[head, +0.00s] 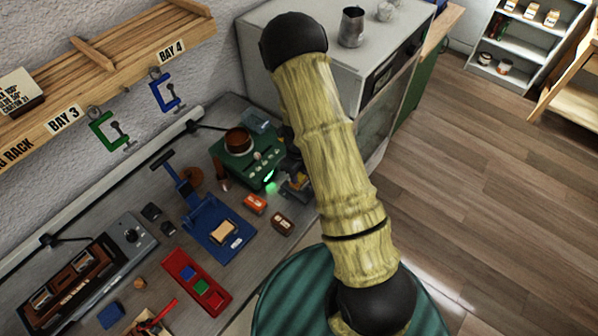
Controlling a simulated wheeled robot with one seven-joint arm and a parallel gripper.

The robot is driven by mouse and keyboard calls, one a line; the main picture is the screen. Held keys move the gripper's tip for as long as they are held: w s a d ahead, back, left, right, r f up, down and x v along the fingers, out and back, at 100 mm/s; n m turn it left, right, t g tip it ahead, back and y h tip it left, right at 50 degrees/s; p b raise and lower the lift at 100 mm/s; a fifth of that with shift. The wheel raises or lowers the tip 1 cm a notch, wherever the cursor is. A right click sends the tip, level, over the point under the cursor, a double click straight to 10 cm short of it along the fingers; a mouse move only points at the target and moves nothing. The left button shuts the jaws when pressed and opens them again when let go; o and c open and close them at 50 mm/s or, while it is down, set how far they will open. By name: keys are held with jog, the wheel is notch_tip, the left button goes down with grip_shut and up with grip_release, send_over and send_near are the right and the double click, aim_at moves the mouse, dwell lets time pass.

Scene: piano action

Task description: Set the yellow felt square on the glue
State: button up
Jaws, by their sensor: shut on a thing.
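My gripper (296,184) shows only in part, at the left edge of my arm, beside the green machine; the arm hides the rest. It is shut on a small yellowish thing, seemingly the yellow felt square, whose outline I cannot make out. A blue fixture (205,243) with an upright lever stands on the bench, left of and nearer than the gripper. A pale wooden block (223,232) lies on it; the glue is too small to tell apart. A red tray (180,265) holds a blue, a green and a red square; no yellow square shows in it.
A green machine (238,170) with a brown pot (238,140) and a lit green lamp stands behind the fixture. An orange block (255,204) and a brown block (282,222) lie right of the fixture. A wooden rack (110,55) with clamps hangs above the bench.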

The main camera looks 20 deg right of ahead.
jog(key=shift+f, duration=0.4)
dwell(0.3)
jog(key=o, duration=1)
jog(key=shift+r, duration=0.15)
notch_tip(320, 180, up, 17)
jog(key=b, duration=0.1)
jog(key=shift+b, duration=0.4)
